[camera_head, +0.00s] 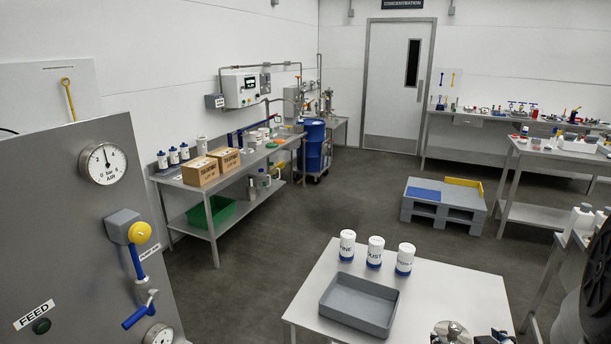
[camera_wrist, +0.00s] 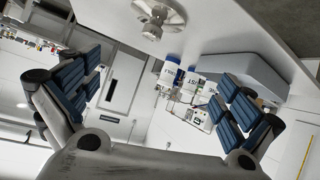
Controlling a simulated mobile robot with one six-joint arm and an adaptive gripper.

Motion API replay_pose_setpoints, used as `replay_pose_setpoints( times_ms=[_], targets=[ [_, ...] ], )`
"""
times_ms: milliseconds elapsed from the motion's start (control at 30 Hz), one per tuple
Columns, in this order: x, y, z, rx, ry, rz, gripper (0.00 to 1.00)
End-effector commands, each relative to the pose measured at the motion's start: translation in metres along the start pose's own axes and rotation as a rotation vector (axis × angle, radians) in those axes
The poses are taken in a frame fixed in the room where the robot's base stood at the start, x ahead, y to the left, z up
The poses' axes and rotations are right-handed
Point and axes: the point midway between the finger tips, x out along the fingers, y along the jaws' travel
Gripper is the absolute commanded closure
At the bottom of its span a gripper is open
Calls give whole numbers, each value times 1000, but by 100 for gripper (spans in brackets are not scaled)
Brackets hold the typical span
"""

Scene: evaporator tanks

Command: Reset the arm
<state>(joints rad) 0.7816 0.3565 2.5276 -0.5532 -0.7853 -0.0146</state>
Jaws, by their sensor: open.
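My gripper (camera_wrist: 160,76) shows in the wrist view with its two blue-padded fingers spread wide and nothing between them. The wrist view is tilted, with the near table (camera_wrist: 110,12) along the top. The gripper is near that table; I cannot tell the exact gap. Beyond the fingers are a metal disc-shaped part (camera_wrist: 158,14), a grey tray (camera_wrist: 240,68) and white-and-blue canisters (camera_wrist: 188,80). In the head view, I cannot make out the gripper clearly.
The near table (camera_head: 440,290) bears an empty grey tray (camera_head: 360,303), three canisters (camera_head: 375,252) and the metal part (camera_head: 450,331). A gauge panel (camera_head: 60,235) stands left. A workbench with boxes (camera_head: 200,171) and a pallet (camera_head: 443,203) stand behind. Floor between is clear.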

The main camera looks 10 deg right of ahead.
Motion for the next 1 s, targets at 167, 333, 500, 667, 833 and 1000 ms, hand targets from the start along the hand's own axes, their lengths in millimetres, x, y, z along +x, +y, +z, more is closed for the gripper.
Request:
replay_pose_setpoints(
  times_ms=[167,333,500,667,833,1000],
  targets=[
    [-39,-40,-42,-87,-128,22,0],
    [-97,-87,-58,-102,-250,-8,0],
    [-175,-137,-55,-85,-373,-93,0],
    [-244,-171,-36,-77,-482,-189,0],
    [-287,-187,-18,-83,-556,-254,0],
    [-296,-189,-13,-85,-577,-267,0]
  ],
)
